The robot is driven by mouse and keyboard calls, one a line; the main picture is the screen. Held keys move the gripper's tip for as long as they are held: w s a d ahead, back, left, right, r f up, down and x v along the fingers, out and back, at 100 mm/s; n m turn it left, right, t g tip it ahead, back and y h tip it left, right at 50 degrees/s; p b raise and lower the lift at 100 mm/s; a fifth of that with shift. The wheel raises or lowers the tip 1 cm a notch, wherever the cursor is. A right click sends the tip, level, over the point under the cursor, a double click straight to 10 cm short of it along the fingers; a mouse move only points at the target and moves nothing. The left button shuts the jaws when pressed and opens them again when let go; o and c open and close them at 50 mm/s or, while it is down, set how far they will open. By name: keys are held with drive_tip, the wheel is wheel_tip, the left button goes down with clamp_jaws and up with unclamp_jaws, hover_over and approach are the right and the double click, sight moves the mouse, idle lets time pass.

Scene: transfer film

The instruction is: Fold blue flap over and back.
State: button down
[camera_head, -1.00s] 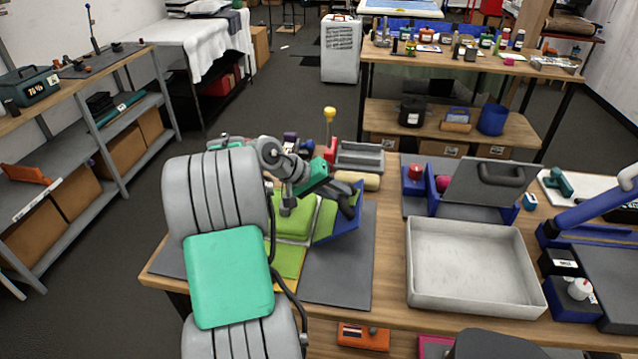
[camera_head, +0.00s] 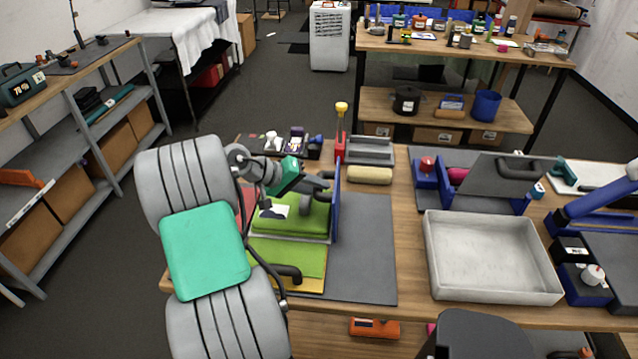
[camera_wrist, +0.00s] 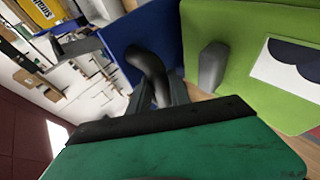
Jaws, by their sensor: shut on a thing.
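The blue flap (camera_head: 337,205) stands nearly upright and edge-on along the right side of a green panel (camera_head: 305,221). My gripper (camera_head: 319,184) is at the flap's left side, shut on a dark curved handle. In the wrist view, the handle (camera_wrist: 147,66) stands against the blue flap (camera_wrist: 122,32), with the green panel (camera_wrist: 245,40) and its white patch to the right. A lower green panel with a yellow edge (camera_head: 287,256) lies in front and has its own black handle (camera_head: 283,272). My arm hides the left side of the panels.
A grey mat (camera_head: 368,245) lies bare to the right of the flap. Behind stand a beige roll (camera_head: 368,174), a grey tray (camera_head: 369,150) and a red tool with a yellow top (camera_head: 341,130). A large empty pale tray (camera_head: 490,287) sits farther right.

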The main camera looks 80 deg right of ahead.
drive_tip(key=shift+w+a+f, duration=0.1)
drive_tip(key=shift+a+f, duration=0.15)
drive_tip(key=shift+f, duration=0.45)
drive_tip(key=c, duration=1.6)
unclamp_jaws()
drive_tip(key=o, duration=0.4)
drive_tip(key=shift+w+d+r, duration=0.1)
drive_tip(key=shift+d+r, duration=0.15)
drive_tip(key=shift+r, duration=0.1)
drive_tip(key=b+v, duration=0.1)
drive_tip(key=v, duration=0.6)
drive_tip(key=shift+w+a+r, duration=0.2)
drive_tip(key=shift+w+r, duration=0.05)
